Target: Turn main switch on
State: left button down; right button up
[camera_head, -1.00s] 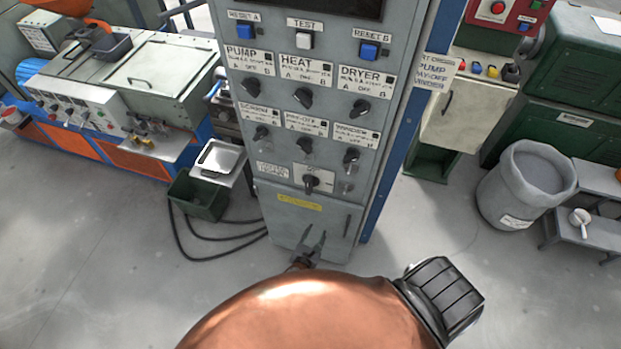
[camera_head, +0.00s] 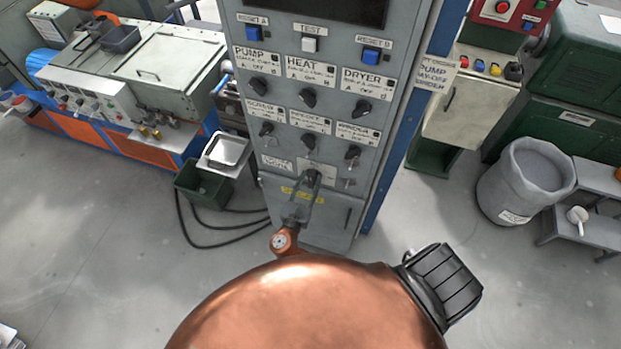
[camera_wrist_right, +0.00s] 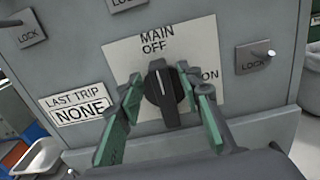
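The main switch is a black rotary knob (camera_wrist_right: 162,92) on a white plate (camera_wrist_right: 208,42) marked MAIN, OFF and ON. Its white mark points up toward OFF. In the head view the plate (camera_head: 326,166) sits low on the grey cabinet, with the knob partly hidden by my gripper. My right gripper (camera_wrist_right: 163,86) is open, with one green-padded finger on each side of the knob and small gaps showing. It also shows in the head view (camera_head: 312,182), reaching up to the switch. My left gripper is not in view.
The grey cabinet (camera_head: 375,205) carries rows of other knobs and blue buttons (camera_head: 371,56) above the switch. LOCK tabs (camera_wrist_right: 255,57) flank the plate. A grey bin (camera_head: 525,185) stands at right. A green box (camera_head: 202,195) and dark cables lie at left.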

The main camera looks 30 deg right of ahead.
jog(key=shift+w+d, duration=0.2)
jog(key=shift+d, duration=0.05)
jog(key=shift+c, duration=0.2)
grip_shut()
